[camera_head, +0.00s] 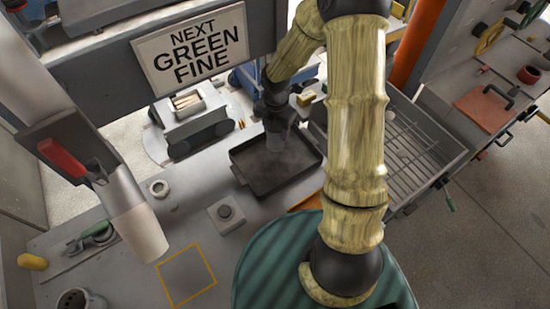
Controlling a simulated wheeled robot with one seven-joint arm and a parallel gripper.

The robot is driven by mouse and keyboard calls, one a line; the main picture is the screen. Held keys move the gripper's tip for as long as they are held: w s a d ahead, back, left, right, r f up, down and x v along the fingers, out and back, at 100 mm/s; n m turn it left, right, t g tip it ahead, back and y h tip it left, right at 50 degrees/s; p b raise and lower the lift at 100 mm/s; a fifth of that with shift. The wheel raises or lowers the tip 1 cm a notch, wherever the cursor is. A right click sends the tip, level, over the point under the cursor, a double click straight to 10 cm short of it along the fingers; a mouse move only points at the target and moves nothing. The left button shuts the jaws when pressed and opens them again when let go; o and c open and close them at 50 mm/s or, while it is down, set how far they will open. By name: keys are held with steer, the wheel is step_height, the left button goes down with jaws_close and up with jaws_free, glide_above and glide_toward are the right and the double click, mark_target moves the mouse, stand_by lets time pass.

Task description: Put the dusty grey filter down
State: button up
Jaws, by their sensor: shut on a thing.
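My gripper (276,108) is at the upper middle, at the far end of my arm, small and partly hidden by its own dark links. It is shut on a grey, roughly cylindrical piece (279,139), which looks like the dusty grey filter. The piece hangs over the dark rectangular tray (246,181), towards its back edge. I cannot tell whether it touches the tray floor.
A yellow-outlined square (187,275) on the grey bench is empty. A pale nozzle (138,232) overhangs the bench. A wire rack (410,150) lies right.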

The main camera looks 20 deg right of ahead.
mark_target(276, 141)
steer(key=shift+f+p, duration=0.5)
steer(key=shift+f, duration=2.4)
steer(key=f+p, duration=0.1)
steer(key=f, duration=0.3)
steer(key=shift+w+f, duration=0.15)
steer(key=shift+w, duration=0.05)
steer(key=shift+s+d, duration=0.1)
steer(key=shift+s, duration=0.05)
steer(key=shift+f, duration=0.1)
steer(key=o, duration=1.2)
steer(key=shift+s, duration=0.1)
